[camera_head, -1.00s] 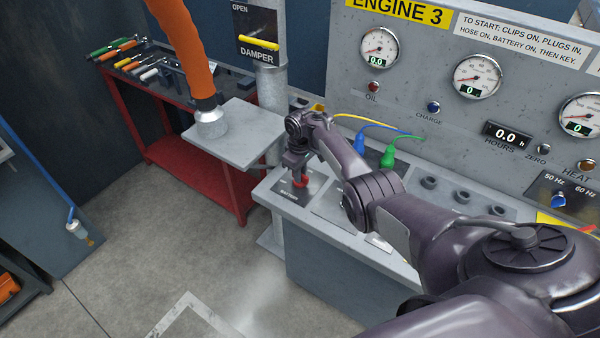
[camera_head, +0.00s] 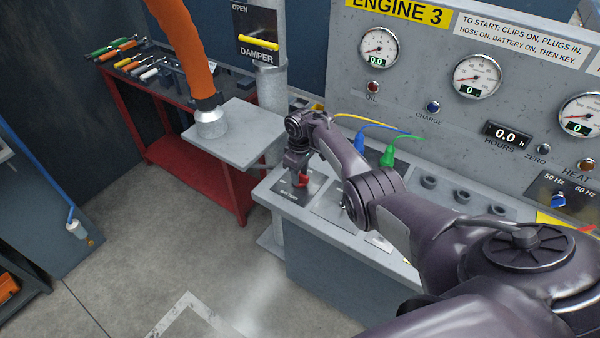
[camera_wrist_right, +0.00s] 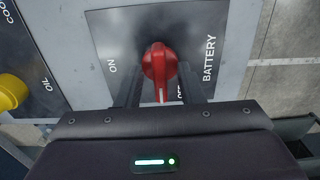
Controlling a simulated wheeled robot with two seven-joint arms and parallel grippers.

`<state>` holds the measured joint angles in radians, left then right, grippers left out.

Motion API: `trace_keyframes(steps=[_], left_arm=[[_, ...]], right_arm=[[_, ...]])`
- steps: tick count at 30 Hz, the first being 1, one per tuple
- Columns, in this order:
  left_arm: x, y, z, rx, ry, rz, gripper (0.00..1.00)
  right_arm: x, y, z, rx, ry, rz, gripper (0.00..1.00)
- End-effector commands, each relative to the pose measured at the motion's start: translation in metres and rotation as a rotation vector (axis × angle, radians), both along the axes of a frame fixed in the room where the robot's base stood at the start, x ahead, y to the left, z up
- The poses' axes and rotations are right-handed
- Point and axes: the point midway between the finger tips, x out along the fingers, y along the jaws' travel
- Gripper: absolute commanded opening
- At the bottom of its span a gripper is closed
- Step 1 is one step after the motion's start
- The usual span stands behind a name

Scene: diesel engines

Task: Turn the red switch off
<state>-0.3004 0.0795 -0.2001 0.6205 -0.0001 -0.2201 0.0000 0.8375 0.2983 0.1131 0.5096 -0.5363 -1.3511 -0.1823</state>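The red switch (camera_head: 303,181) sits on the grey battery plate at the left end of the console; it also shows in the right wrist view (camera_wrist_right: 159,63). Its handle has a white line pointing down in the wrist view, close to the partly hidden OFF label; ON is at the left. My right gripper (camera_head: 299,177) is over the switch, pointing down. In the wrist view its two fingers (camera_wrist_right: 161,92) stand apart on either side of the red handle, with gaps visible, so it looks open. My left gripper is out of view.
A yellow knob (camera_wrist_right: 12,92) is beside the plate in the wrist view. Blue (camera_head: 360,143) and green (camera_head: 388,156) plugs with cables stand behind my right arm. The gauge panel (camera_head: 420,100) rises behind. A red tool bench (camera_head: 195,170) and orange hose (camera_head: 182,45) are left.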

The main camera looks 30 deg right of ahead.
Motion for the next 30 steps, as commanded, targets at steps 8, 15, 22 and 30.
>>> trace_keyframes(steps=[8, 15, 22, 30], left_arm=[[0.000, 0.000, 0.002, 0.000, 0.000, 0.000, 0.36], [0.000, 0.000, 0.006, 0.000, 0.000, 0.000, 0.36], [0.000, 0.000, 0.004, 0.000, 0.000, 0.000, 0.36], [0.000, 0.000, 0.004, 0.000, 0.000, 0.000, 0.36]], right_arm=[[0.001, 0.000, 0.007, 0.001, -0.003, -0.001, 0.35], [0.001, 0.000, 0.045, 0.001, -0.004, -0.001, 0.35], [0.001, 0.001, 0.073, 0.001, -0.002, 0.000, 0.35], [0.000, 0.000, 0.078, 0.000, 0.000, -0.001, 0.35]])
